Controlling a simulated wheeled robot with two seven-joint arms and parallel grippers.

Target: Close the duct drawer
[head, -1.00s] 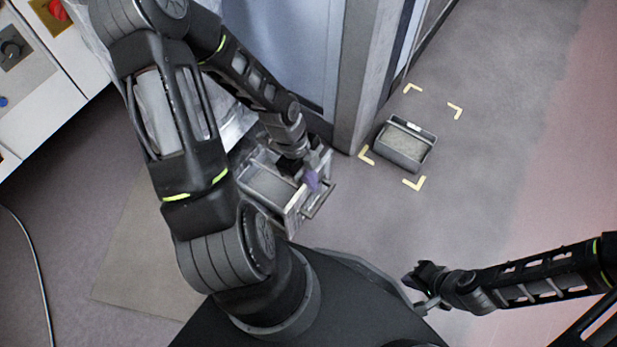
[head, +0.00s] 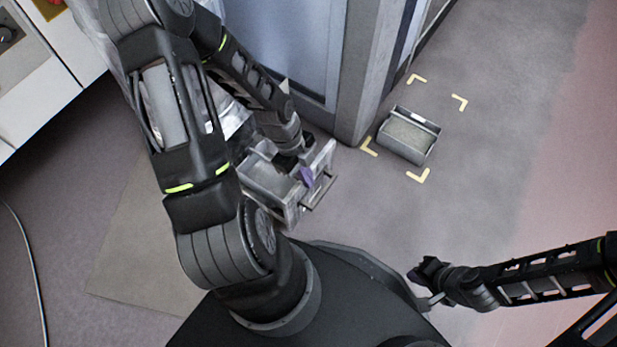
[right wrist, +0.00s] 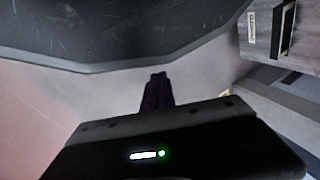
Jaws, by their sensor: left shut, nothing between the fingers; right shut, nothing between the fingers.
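The duct drawer (head: 290,213) is a grey metal box, pulled out below the machine, with a bar handle (head: 319,193) on its front. In the head view my left arm reaches down over it. My left gripper (head: 306,177), with purple fingers, is shut and empty at the inner side of the drawer's front panel; whether it touches the panel I cannot tell. My right gripper (head: 418,274) is shut and empty, low at the right, away from the drawer. Its dark fingers also show in the right wrist view (right wrist: 157,92). Part of the drawer is hidden behind my left arm.
A grey bin (head: 408,137) stands on the floor inside yellow corner marks, right of the cabinet post (head: 365,75). White cabinets (head: 45,80) stand at upper left. A cable (head: 30,255) lies on the floor at left. The floor at right is clear.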

